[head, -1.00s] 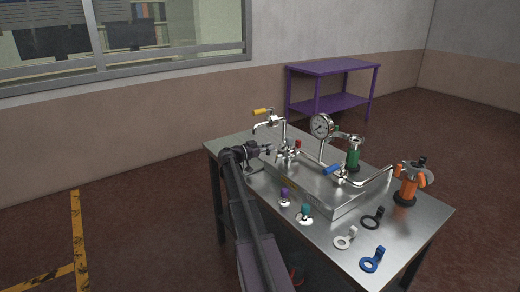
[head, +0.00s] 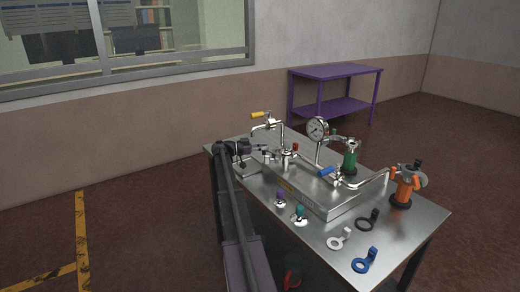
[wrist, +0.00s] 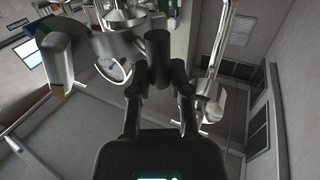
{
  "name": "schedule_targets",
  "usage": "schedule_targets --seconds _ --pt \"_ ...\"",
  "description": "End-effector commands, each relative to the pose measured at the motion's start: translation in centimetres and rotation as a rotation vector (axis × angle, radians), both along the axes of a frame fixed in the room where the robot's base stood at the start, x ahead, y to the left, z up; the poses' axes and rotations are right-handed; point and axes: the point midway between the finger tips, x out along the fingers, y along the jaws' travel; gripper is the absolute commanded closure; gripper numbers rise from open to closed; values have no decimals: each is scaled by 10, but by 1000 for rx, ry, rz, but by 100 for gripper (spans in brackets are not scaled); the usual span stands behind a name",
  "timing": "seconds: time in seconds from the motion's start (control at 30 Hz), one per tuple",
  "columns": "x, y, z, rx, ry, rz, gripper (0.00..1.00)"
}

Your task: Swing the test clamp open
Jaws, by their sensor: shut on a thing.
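My gripper (head: 258,152) is at the far left end of the metal bench, beside the pipework, small and partly hidden in the head view. In the wrist view my gripper (wrist: 159,68) has its two fingers closed around a dark cylindrical handle (wrist: 158,45). A shiny metal part lies just behind the handle; I cannot tell for certain that this is the test clamp. A green canister (head: 350,162) with a metal fitting on top stands at the back.
A pressure gauge (head: 317,129), a yellow-handled tap (head: 259,114) and a blue-handled valve (head: 327,171) rise around the steel tray (head: 315,205). A purple shelf (head: 335,73) stands behind.

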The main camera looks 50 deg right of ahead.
Motion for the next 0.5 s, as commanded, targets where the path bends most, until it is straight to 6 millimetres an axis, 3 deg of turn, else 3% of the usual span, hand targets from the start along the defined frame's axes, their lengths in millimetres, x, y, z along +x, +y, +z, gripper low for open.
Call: schedule_targets --seconds 0.47,0.5 --pt "-11 -14 0 0 0 -25 100" --pt "-12 -15 0 -1 1 -26 64"
